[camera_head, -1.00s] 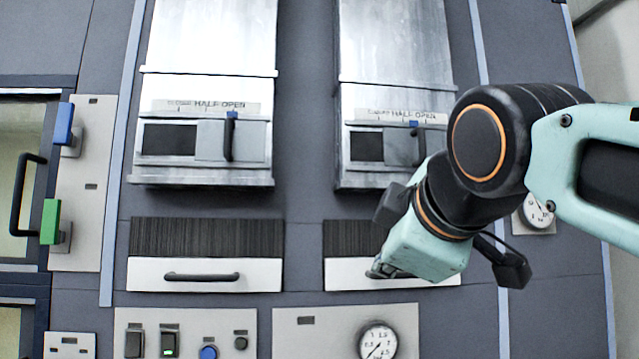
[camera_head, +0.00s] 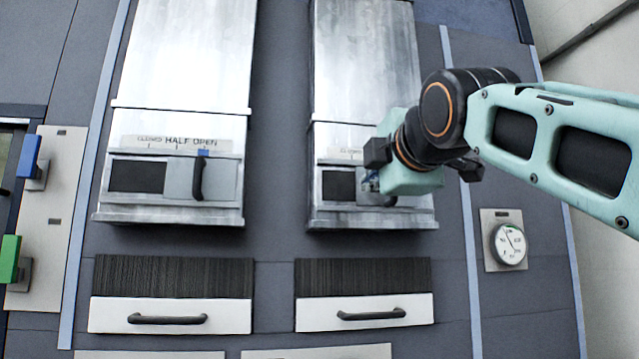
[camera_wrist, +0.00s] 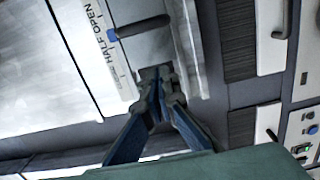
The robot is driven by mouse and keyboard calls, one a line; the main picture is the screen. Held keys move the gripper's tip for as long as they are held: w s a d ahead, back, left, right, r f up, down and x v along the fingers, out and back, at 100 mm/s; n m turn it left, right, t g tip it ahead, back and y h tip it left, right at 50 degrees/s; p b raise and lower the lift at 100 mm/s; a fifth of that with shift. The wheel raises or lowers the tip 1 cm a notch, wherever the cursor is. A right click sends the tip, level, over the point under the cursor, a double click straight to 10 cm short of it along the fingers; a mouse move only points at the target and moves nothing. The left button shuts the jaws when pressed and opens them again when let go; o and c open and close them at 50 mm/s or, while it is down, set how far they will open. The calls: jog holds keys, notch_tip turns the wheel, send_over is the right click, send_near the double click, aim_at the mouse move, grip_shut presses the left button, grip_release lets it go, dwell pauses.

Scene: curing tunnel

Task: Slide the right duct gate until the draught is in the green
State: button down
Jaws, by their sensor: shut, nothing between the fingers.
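The right duct gate (camera_head: 376,199) is a grey sliding plate low on the right metal duct, with a dark opening (camera_head: 338,186) at its left. In the wrist view its black handle (camera_wrist: 143,26) has a blue pointer by the HALF OPEN end of the scale. My gripper (camera_wrist: 157,82) is shut and empty, its tips in front of the gate plate and beside the handle, on the opening side. Contact cannot be told. In the head view my gripper (camera_head: 370,182) hides most of the handle. The round gauge (camera_head: 508,245) is at the right; its needle is too small to read surely.
The left duct gate (camera_head: 200,178) has the same handle and scale. White drawers with black handles sit below both ducts, the right drawer (camera_head: 364,312) under my gripper. Green (camera_head: 11,258) and blue (camera_head: 30,157) levers are at far left. The wall between the ducts is clear.

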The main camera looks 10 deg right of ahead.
jog(key=d, duration=0.1)
jog(key=w+d+p, duration=0.1)
jog(key=w+d, duration=0.1)
jog(key=d, duration=0.1)
jog(key=shift+p, duration=0.3)
dwell(0.4)
